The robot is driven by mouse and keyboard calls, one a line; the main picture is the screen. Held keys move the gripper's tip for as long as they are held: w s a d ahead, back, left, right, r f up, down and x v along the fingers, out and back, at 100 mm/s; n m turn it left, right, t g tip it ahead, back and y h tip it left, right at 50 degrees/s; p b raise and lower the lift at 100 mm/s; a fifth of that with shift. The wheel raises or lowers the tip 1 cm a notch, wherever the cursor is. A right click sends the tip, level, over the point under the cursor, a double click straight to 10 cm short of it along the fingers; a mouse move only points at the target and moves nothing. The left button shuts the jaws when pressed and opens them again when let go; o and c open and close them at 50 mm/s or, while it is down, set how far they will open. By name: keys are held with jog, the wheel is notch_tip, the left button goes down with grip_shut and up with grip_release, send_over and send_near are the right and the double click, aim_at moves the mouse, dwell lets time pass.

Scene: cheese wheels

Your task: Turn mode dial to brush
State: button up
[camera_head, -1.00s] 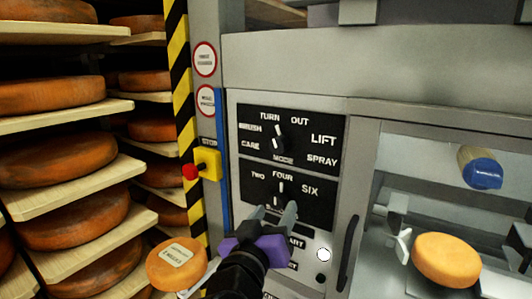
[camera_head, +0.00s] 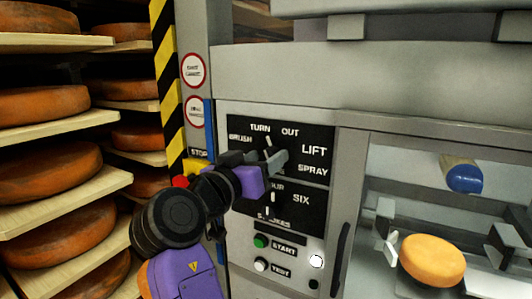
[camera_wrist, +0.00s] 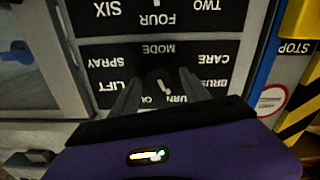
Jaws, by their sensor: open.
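The mode dial (camera_head: 268,142) is a dark knob with a white mark on the upper black panel (camera_head: 318,133). Its mark points up, roughly toward TURN. The BRUSH label (camera_head: 240,138) is left of the dial. My gripper (camera_head: 270,156) is in front of this panel, fingers open and pointing at the dial; it hides CARE and MODE in the head view. In the wrist view the panel is upside down and the mode dial (camera_wrist: 158,83) shows between the two spread finger tips (camera_wrist: 158,86). I cannot tell whether they touch it.
A lower dial panel (camera_head: 304,212) has TWO, FOUR and SIX marks. Below are a green START button (camera_head: 261,241) and a white TEST button (camera_head: 261,264). A red stop button (camera_head: 180,182) is close to my arm at left. Shelves of cheese wheels (camera_head: 45,162) stand left.

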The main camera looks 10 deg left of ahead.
jog(key=shift+w+d, duration=0.15)
jog(key=shift+w, duration=0.35)
jog(key=shift+c, duration=0.2)
grip_shut()
jog(key=shift+n, duration=0.4)
jog(key=n+p, duration=0.2)
jog(key=n, duration=0.2)
jog(key=shift+n+p, duration=1.15)
jog(key=shift+n, duration=0.85)
jog(key=shift+f, duration=0.1)
